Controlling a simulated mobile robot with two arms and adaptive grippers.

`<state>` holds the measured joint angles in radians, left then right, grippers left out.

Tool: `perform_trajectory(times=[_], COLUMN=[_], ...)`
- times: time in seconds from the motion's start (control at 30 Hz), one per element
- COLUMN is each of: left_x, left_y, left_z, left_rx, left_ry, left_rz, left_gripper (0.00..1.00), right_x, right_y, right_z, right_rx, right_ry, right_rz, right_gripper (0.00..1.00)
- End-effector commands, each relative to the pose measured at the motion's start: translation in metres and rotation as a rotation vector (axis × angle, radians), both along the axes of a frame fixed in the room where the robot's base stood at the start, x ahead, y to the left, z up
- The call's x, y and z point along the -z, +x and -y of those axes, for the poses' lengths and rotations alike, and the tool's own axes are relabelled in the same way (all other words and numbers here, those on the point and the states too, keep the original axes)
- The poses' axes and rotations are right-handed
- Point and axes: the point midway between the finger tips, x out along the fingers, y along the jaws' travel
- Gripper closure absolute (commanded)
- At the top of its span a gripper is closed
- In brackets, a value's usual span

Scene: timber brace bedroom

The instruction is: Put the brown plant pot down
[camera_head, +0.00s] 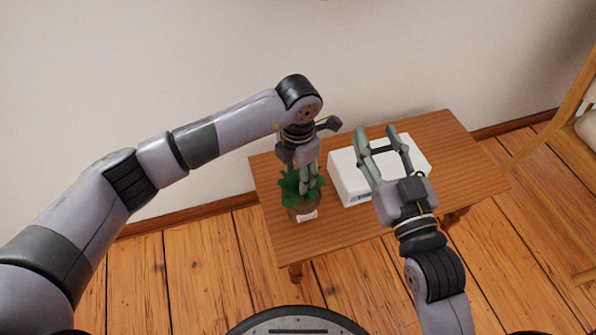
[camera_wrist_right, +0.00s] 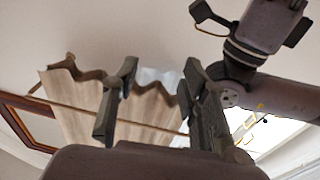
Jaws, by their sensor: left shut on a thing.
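The brown plant pot (camera_head: 291,212) shows in the head view with green leaves and a small white label on its front. It appears upright over the left part of the wooden table (camera_head: 450,150). I cannot tell whether its base touches the tabletop. My left gripper (camera_head: 308,190) points down from above and is shut on the plant pot, its fingers among the leaves. My right gripper (camera_head: 377,133) is open and empty, in front of the white box. Its spread fingers also show in the right wrist view (camera_wrist_right: 155,95), with nothing between them.
A white box (camera_head: 345,178) stands on the table just right of the pot, partly behind my right gripper. A wooden chair (camera_head: 550,135) is at the right edge. The wall is behind the table. Bare tabletop lies right of the box and along the front left.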

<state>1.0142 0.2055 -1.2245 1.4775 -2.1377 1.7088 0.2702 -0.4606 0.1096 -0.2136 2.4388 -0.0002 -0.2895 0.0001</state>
Motion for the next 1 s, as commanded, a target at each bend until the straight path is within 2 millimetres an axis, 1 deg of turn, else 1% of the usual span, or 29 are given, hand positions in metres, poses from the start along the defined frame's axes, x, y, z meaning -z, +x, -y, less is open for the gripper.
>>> perform_trajectory(times=[0.17, 0.2, 0.4, 0.47, 0.83, 0.87, 0.9, 1.0], left_x=[0.0, 0.002, 0.002, 0.002, 0.0, -0.001, -0.003, -0.017], left_y=[0.001, 0.0, 0.0, 0.0, 0.0, 0.0, 0.0, 0.001], left_z=[0.0, 0.0, 0.0, 0.0, 0.0, 0.0, 0.0, 0.0], left_rx=[0.0, -0.001, 0.0, 0.0, 0.0, 0.0, 0.0, 0.0], left_ry=[-0.002, 0.0, 0.0, 0.0, 0.0, 0.0, 0.0, -0.001], left_rz=[0.003, 0.0, 0.0, 0.0, 0.0, 0.0, 0.0, 0.002], left_gripper=[1.0, 0.53, 0.4, 0.36, 0.36, 0.36, 0.36, 0.36], right_x=[-0.005, -0.006, -0.005, -0.005, -0.005, -0.003, 0.003, 0.018], right_y=[0.0, 0.0, 0.0, 0.0, 0.0, 0.0, 0.001, 0.0], right_z=[-0.001, -0.001, -0.001, -0.001, -0.001, -0.001, 0.0, 0.003], right_rx=[-0.001, -0.001, -0.001, -0.002, -0.002, -0.001, 0.001, 0.006], right_ry=[0.008, 0.008, 0.008, 0.007, 0.006, 0.003, -0.005, -0.028], right_rz=[0.027, 0.028, 0.027, 0.026, 0.019, 0.01, -0.02, -0.103], right_gripper=[0.6, 0.6, 0.6, 0.6, 0.6, 0.6, 0.6, 0.6])
